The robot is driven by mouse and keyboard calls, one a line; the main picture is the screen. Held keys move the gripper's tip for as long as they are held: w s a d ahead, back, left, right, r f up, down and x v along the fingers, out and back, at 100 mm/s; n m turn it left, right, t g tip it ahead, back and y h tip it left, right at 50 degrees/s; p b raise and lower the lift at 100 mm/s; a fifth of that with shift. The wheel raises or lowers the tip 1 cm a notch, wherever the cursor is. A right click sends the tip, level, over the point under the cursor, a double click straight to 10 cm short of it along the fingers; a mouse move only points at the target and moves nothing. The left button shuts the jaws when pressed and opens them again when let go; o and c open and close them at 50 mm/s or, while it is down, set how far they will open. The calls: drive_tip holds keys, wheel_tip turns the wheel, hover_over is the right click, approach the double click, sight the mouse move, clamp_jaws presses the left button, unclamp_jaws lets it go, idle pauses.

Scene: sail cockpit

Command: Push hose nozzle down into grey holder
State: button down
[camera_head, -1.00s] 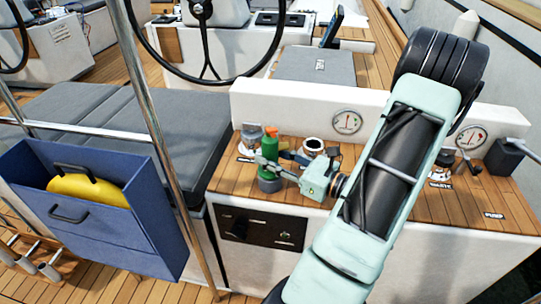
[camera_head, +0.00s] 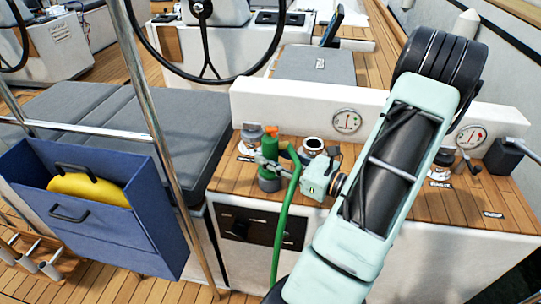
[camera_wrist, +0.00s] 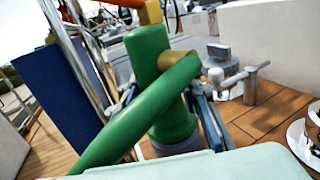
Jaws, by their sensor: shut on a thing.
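The hose nozzle (camera_head: 271,150) is a green upright cylinder with an orange top. It stands on the wooden console top, and its green body (camera_wrist: 150,50) fills the middle of the wrist view. The grey holder (camera_head: 269,185) shows as a grey ring under it, also in the wrist view (camera_wrist: 176,148); how deep the nozzle sits in it is hard to tell. A green hose (camera_head: 285,215) leaves the nozzle by a brass fitting (camera_wrist: 186,62) and drops over the console's front. My gripper (camera_head: 268,163) is shut on the nozzle from the right, its fingers on either side.
A round metal fitting (camera_head: 312,147) stands right behind my gripper. A winch-like fitting (camera_head: 250,137) is behind the nozzle. A gauge (camera_head: 346,121) is on the white backboard. A blue box (camera_head: 95,215) with a yellow item and a steel rail (camera_head: 153,120) are left.

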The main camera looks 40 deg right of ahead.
drive_tip(key=shift+f+b, duration=0.4)
drive_tip(key=shift+f, duration=0.2)
idle(0.6)
drive_tip(key=c, duration=1.7)
unclamp_jaws()
drive_tip(key=shift+p+v, duration=0.35)
drive_tip(key=shift+v, duration=5.2)
